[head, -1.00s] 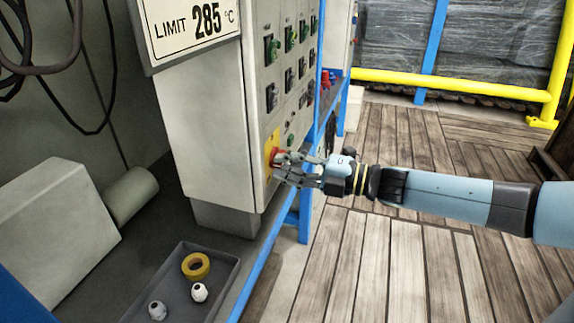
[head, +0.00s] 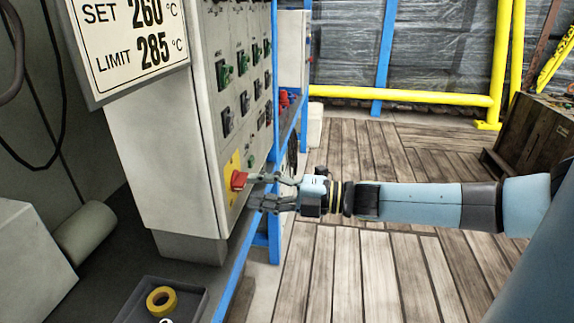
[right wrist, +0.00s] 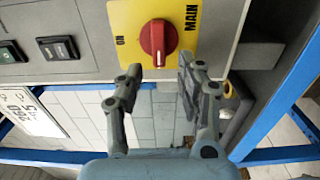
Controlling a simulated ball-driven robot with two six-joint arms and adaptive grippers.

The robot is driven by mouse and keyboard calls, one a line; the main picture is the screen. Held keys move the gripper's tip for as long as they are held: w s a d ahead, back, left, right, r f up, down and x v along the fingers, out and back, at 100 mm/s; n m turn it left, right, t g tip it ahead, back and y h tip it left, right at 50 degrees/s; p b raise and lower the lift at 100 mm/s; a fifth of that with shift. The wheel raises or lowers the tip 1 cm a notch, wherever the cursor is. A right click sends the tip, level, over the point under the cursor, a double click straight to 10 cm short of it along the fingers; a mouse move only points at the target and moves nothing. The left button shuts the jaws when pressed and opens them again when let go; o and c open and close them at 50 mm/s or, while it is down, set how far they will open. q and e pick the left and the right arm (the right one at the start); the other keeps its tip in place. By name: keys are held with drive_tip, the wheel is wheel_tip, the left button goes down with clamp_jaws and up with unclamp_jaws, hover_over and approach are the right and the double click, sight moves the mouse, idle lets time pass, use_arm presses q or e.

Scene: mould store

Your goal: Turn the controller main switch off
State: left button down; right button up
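The main switch is a red rotary knob (head: 239,180) on a yellow plate (head: 231,184), low on the front of the grey controller cabinet (head: 165,170). In the right wrist view the knob (right wrist: 157,42) has its grip ridge running up and down the picture. The word ON stands to its left on the plate and MAIN to its right. My right gripper (head: 262,191) is open and empty just in front of the knob. In the wrist view its fingertips (right wrist: 160,75) lie apart, below the knob, and do not appear to grip it. My left gripper is not in view.
Several green and black switches (head: 240,65) sit above on the panel. A sign (head: 130,45) hangs at the cabinet's upper left. A tray with a yellow tape roll (head: 161,300) stands below. A blue frame post (head: 275,230) is beside the gripper. The wooden floor (head: 350,260) is clear.

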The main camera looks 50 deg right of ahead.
drive_tip(key=v, duration=0.9)
drive_tip(key=shift+s, duration=0.2)
drive_tip(key=shift+d, duration=0.15)
drive_tip(key=s+a+f+m+g+h, duration=0.1)
drive_tip(key=s+f+m+g+h, duration=0.3)
drive_tip(key=f, duration=0.6)
drive_tip(key=s+a+f+m+t+h, duration=0.1)
drive_tip(key=s+f+m+h, duration=0.3)
drive_tip(key=f, duration=0.6)
drive_tip(key=s+a+f+m+g+h, duration=0.1)
drive_tip(key=s+a+f+m+g, duration=0.1)
drive_tip(key=f+m, duration=0.55)
drive_tip(key=s+a+f+m+g, duration=0.4)
drive_tip(key=s+f, duration=0.3)
drive_tip(key=s, duration=0.4)
drive_tip(key=s+a+f+m+g, duration=0.4)
drive_tip(key=s+f+g, duration=0.2)
drive_tip(key=s, duration=0.6)
wheel_tip(320, 180, down, 2)
drive_tip(key=shift+s+a+f, duration=0.1)
drive_tip(key=shift+s+a, duration=0.15)
drive_tip(key=shift+s, duration=0.05)
